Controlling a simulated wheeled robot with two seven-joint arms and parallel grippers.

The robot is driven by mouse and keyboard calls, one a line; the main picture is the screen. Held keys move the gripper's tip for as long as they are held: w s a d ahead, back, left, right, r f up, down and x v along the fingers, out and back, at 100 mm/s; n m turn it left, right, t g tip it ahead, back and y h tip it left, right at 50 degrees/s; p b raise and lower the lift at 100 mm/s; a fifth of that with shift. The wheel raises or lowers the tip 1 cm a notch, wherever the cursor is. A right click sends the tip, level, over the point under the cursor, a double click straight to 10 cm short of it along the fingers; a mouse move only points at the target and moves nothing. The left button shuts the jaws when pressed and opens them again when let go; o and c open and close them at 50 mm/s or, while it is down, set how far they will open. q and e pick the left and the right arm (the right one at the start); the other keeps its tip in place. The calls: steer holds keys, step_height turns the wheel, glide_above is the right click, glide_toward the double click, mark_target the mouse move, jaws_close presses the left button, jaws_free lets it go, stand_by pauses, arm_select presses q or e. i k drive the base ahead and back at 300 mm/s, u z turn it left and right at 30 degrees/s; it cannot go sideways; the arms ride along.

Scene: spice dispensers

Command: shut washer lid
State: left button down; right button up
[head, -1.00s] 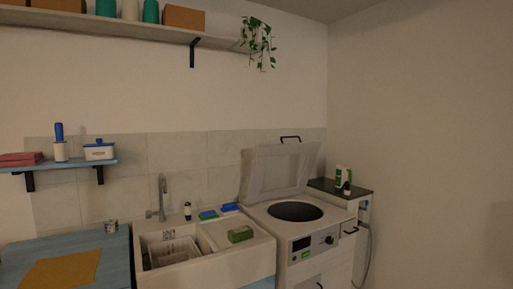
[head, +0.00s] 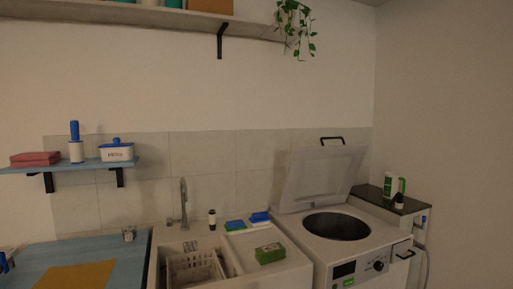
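The white top-loading washer (head: 350,256) stands at the right of the counter run. Its lid (head: 322,175) is raised and leans back toward the tiled wall, with a black handle (head: 332,141) on its top edge. The round dark drum opening (head: 337,227) is uncovered. The front panel has a dark display and a knob (head: 378,266). Neither of my grippers shows in the head view.
Left of the washer is a sink with a basket (head: 194,268), a faucet (head: 183,203) and a green box (head: 270,253). A small cabinet with bottles (head: 394,188) stands to the right. A shelf (head: 75,165) juts from the wall at left.

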mark_target(300, 155)
steer(key=u, duration=0.15)
steer(key=i, duration=0.85)
steer(key=z, duration=0.65)
steer(key=i, duration=0.5)
steer(key=z, duration=0.35)
